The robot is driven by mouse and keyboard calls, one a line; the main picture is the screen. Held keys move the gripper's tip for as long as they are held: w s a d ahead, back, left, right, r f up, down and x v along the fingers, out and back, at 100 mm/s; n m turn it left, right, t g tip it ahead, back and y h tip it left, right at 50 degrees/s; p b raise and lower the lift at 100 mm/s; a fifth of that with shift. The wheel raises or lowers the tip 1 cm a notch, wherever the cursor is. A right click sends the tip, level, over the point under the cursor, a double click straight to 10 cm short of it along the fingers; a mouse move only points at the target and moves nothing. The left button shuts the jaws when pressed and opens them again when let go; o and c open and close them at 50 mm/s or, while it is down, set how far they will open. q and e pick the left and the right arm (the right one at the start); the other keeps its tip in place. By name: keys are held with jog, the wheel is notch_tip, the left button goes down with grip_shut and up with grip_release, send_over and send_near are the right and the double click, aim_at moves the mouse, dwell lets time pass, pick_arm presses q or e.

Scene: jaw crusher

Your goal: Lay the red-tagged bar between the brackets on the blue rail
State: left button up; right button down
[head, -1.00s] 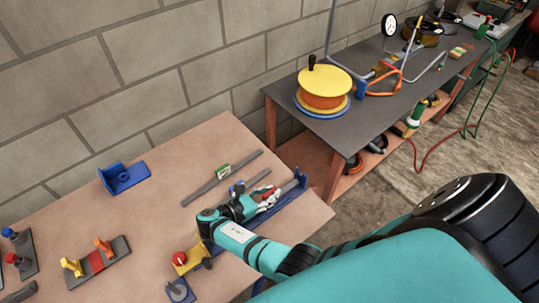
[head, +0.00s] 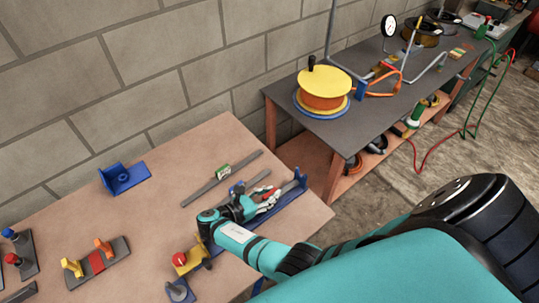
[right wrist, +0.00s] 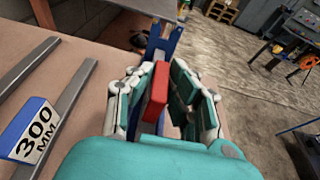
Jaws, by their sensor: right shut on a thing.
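My right gripper (head: 268,200) is shut on the red-tagged bar; its red tag (right wrist: 157,92) shows between the fingers in the right wrist view. Most of the bar is hidden by the gripper, so I cannot tell whether it touches the rail. The blue rail (head: 291,200) runs along the table's front right edge, under and beside the gripper. Its upright far bracket (head: 300,177) stands beyond the fingertips. In the right wrist view the rail (right wrist: 172,43) lies ahead of the fingers. My left gripper is not in view.
A green-tagged bar (head: 206,188) and a blue-tagged bar, its tag reading 300 mm (right wrist: 30,130), lie left of the gripper. A blue angle block (head: 124,178) and a grey fixture with coloured knobs (head: 118,249) stand farther left. A red knob on a yellow block (head: 188,262) is near the wrist.

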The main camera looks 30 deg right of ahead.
aim_at(269, 194)
jog(key=shift+f+b, duration=1.1)
jog(key=shift+f, duration=0.2)
jog(key=c, duration=1.2)
grip_release()
notch_tip(269, 194, up, 10)
jog(key=shift+r, duration=0.1)
